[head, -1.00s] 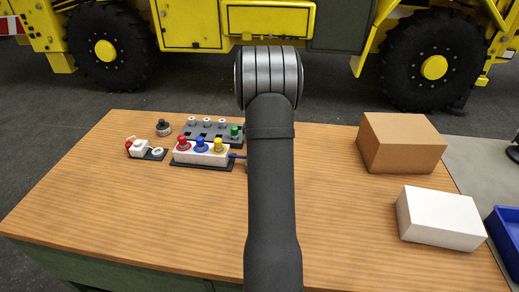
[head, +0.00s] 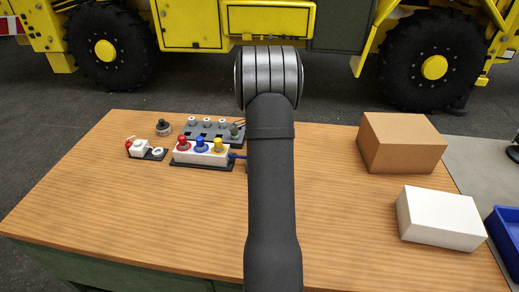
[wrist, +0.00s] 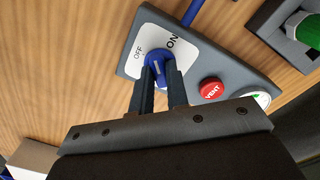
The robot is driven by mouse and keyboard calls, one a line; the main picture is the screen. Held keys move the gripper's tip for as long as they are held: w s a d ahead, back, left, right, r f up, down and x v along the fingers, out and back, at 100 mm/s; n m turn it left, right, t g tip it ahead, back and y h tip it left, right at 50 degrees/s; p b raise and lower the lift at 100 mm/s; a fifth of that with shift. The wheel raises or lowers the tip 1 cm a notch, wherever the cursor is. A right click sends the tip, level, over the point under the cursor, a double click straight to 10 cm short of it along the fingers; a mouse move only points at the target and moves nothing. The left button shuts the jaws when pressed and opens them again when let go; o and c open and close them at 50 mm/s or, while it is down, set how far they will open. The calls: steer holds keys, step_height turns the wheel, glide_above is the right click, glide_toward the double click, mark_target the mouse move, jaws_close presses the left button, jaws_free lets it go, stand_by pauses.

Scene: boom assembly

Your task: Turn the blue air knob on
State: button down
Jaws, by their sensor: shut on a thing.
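The blue air knob (wrist: 157,66) is in the wrist view, on a grey panel with a white plate (wrist: 150,48) marked OFF on the left and ON on the right. My gripper (wrist: 160,82) is shut on the blue knob, with one dark finger on each side. Its fingers cover part of the knob, and I cannot tell its exact turn position. In the head view, my arm hides the gripper and the air knob.
A red VENT button (wrist: 211,89) and a gauge (wrist: 260,99) sit beside the knob. A green cylinder (wrist: 304,28) is nearby. Red, blue and yellow knobs on a white block (head: 201,158) stand left of my arm. Brown (head: 402,143) and white (head: 441,217) boxes stand right.

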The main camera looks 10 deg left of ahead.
steer(key=m, duration=0.4)
steer(key=shift+m, duration=2.1)
steer(key=c, duration=1.4)
jaws_free()
steer(key=shift+r, duration=0.1)
step_height(320, 180, up, 17)
steer(key=shift+r, duration=0.15)
